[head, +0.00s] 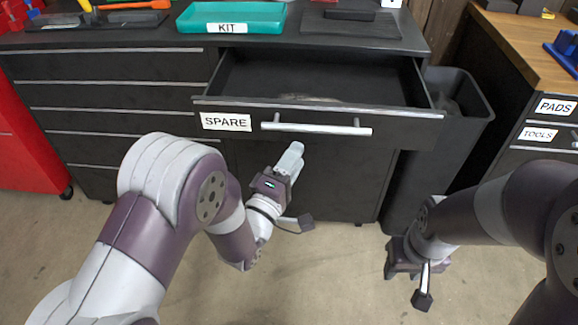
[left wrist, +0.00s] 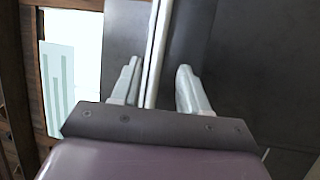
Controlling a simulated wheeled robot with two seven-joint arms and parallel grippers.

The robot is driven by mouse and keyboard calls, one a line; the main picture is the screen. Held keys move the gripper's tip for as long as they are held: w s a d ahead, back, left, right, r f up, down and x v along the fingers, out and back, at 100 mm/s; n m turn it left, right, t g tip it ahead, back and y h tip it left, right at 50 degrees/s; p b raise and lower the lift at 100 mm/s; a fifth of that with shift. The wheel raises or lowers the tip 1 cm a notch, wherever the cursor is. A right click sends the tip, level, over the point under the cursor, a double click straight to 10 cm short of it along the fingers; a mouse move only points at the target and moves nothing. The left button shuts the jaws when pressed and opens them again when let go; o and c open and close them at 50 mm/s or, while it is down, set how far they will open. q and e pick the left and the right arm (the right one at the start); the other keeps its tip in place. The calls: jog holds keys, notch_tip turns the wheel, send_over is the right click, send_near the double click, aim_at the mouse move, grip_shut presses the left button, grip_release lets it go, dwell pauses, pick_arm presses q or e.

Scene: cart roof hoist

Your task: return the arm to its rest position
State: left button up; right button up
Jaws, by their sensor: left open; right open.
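My left gripper (head: 293,152) is in front of the SPARE drawer, just below its silver bar handle (head: 316,127) in the head view. In the left wrist view the left gripper (left wrist: 158,85) has its two pale fingers apart, with a silver bar between them in the picture; I cannot tell whether they touch it. The SPARE drawer (head: 226,121) is pulled out, and the part of its inside that I see looks mostly bare. My right gripper (head: 403,272) hangs low at the right, over the floor in front of the dark bin, with its fingertips pointing down.
A teal KIT tray (head: 232,17) and a dark mat (head: 352,29) lie on the cabinet top. A dark bin (head: 436,150) stands right of the drawer. A wooden-topped cabinet (head: 530,45) with PADS and TOOLS labels is at right, a red cabinet (head: 28,150) at left.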

pick_arm(q)
jog(key=v, duration=0.3)
dwell(0.4)
